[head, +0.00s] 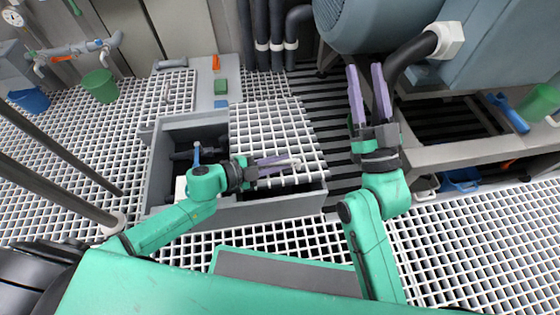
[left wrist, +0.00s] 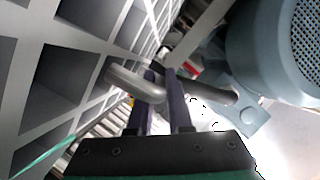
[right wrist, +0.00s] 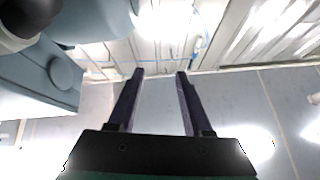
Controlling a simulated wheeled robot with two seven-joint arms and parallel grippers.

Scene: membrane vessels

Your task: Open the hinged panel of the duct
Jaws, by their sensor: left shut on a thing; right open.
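The duct (head: 158,180) is a grey rectangular trough in the floor, left of centre in the head view. Its left part is uncovered, with dark fittings inside. The white grid panel (head: 262,125) lies over its right part; I cannot tell how far it is tilted. My left gripper (head: 290,161) is at the panel's near part, shut on a grey bar handle (left wrist: 132,82), which shows between the fingers in the left wrist view beside the panel's grid (left wrist: 60,70). My right gripper (head: 365,66) is open and empty, raised right of the panel; its fingers also show in the right wrist view (right wrist: 160,73).
A large blue-grey motor housing (head: 375,25) and machine frame stand at the back right. Dark vertical pipes (head: 268,30) are behind the panel. A green bucket (head: 101,85) and a blue bucket (head: 30,100) stand at the far left. White floor grating surrounds the duct.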

